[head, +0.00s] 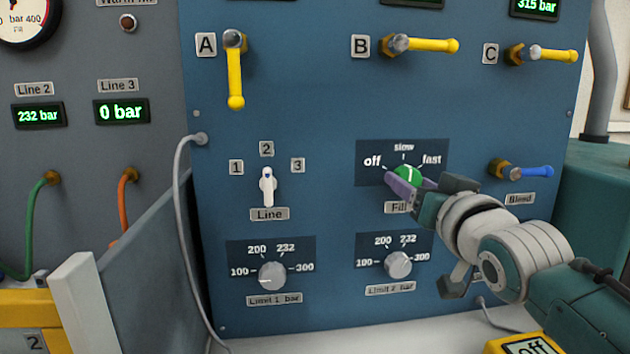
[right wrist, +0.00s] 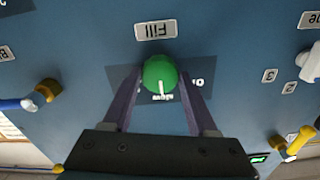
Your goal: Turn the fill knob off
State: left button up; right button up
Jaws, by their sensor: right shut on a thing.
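The green fill knob (head: 411,174) sits on a dark plate marked off, slow and fast, above the Fill label (head: 397,207). Its white pointer line is toward slow. In the right wrist view the picture is upside down, and the knob (right wrist: 160,74) has its white line at the slow mark. My right gripper (head: 408,184) comes in from the lower right, shut on the knob, with its purple fingers (right wrist: 160,88) on either side of it. The fingers hide part of the plate. My left gripper is in neither view.
The blue Bleed handle (head: 525,170) is right of the knob, near my right arm. The Limit 2 knob (head: 398,264) is below, and the white Line selector (head: 267,186) is to the left. Yellow valve levers A (head: 235,75), B (head: 425,45) and C (head: 545,54) are above.

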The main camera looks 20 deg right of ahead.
jog(key=n, duration=0.3)
jog(key=shift+p, duration=0.4)
jog(key=n, duration=0.2)
jog(key=shift+n, duration=3.3)
jog(key=o, duration=1.4)
